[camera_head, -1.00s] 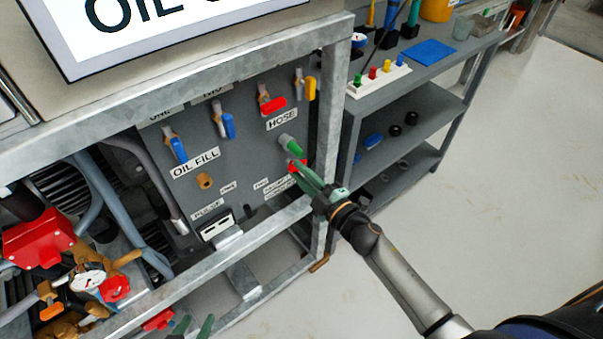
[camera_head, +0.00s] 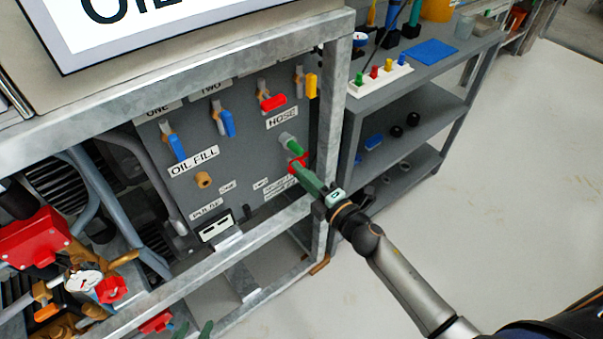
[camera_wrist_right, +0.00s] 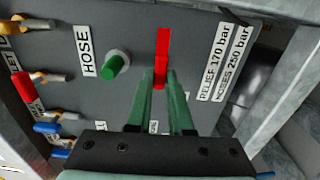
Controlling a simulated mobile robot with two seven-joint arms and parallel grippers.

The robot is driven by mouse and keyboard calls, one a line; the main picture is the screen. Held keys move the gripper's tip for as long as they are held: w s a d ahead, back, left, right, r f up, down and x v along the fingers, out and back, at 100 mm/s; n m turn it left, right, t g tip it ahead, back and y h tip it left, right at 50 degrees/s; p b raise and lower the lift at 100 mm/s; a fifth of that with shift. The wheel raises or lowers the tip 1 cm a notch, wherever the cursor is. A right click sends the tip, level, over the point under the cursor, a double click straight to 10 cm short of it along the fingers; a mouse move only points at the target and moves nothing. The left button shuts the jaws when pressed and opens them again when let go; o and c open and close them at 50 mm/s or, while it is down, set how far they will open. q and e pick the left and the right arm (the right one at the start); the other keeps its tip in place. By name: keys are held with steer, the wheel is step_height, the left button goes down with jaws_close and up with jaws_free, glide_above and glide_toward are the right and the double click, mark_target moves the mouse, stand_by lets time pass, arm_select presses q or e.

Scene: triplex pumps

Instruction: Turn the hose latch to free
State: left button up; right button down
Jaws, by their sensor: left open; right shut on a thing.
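The hose latch is a red bar on the grey panel, below the HOSE label and beside a green hose fitting (camera_head: 291,143). The latch (camera_head: 303,157) is partly covered by my right fingers in the head view. In the right wrist view the red latch (camera_wrist_right: 162,48) stands upright in the picture, right of the green fitting (camera_wrist_right: 115,66). My right gripper (camera_head: 297,169) is shut on the latch; its green fingertips (camera_wrist_right: 160,76) close on the bar's lower part. My left gripper (camera_head: 193,328) shows only its green fingertips at the bottom edge, apart and empty.
The galvanized frame post (camera_head: 340,130) stands just right of the panel. Blue, red and yellow valve handles (camera_head: 272,103) sit above. A grey shelf unit (camera_head: 420,115) is at right. A red pump part (camera_head: 38,240) is at lower left. Open floor lies right.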

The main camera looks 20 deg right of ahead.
stand_by(0.3)
steer(key=c, duration=0.8)
jaws_free()
steer(key=shift+s, duration=0.1)
steer(key=v, duration=1.2)
steer(key=shift+s+d, duration=0.1)
steer(key=shift+s, duration=0.05)
